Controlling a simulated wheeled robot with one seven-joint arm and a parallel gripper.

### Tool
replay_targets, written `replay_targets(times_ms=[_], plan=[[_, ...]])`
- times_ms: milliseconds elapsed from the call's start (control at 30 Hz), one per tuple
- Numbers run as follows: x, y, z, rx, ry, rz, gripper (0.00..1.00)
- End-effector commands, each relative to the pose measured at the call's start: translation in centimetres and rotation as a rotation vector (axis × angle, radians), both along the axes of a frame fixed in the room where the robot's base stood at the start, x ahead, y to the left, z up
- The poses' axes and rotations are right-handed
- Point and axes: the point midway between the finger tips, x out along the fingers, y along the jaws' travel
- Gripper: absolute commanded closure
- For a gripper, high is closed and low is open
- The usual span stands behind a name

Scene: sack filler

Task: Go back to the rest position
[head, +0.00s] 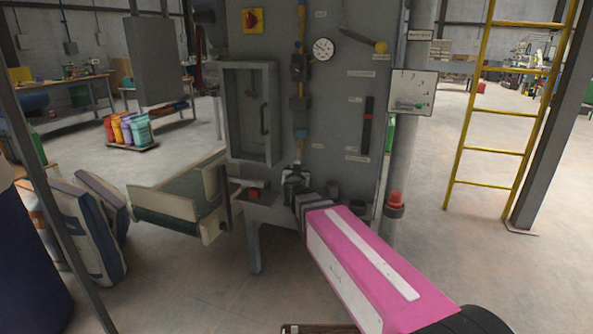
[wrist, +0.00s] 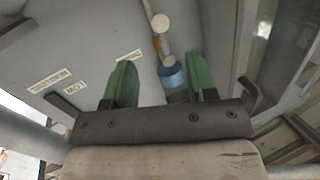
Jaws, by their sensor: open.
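My gripper (wrist: 160,82) shows in the wrist view with its two green fingers spread apart and nothing held between them. Behind the gap are the grey machine panel (wrist: 65,65) with printed labels and a pipe with a blue section (wrist: 172,76). I cannot tell how far the fingertips are from them. In the head view my pink and white arm reaches from the lower right to the sack filler (head: 340,110). The gripper end is low in front of its panel, and the fingers are too small to make out there.
A gauge (head: 323,49), a lever with a yellow end (head: 381,47) and a red emergency-type button (head: 396,198) are on the machine. Sacks (head: 85,225) lean further left. A yellow ladder (head: 495,112) stands right.

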Motion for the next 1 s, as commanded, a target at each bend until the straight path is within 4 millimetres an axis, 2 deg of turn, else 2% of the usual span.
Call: replay_targets(times_ms=[167,267,367,533,667,800,900,1000], plan=[[-0.1,-0.1,-0.7,-0.002,-0.001,0.077,0.48],[-0.4,-0.2,-2.1,-0.007,0.021,0.176,0.48],[-1.2,-0.5,-4.3,-0.013,0.087,0.292,0.48],[-3.9,-2.1,-10.0,-0.028,0.317,0.458,0.48],[-7.3,-5.0,-15.3,-0.041,0.581,0.51,0.48],[-12.0,-9.6,-20.6,-0.054,0.912,0.465,0.48],[-15.5,-13.4,-23.4,-0.063,1.133,0.373,0.48],[-18.4,-16.6,-25.0,-0.072,1.302,0.268,0.48]])
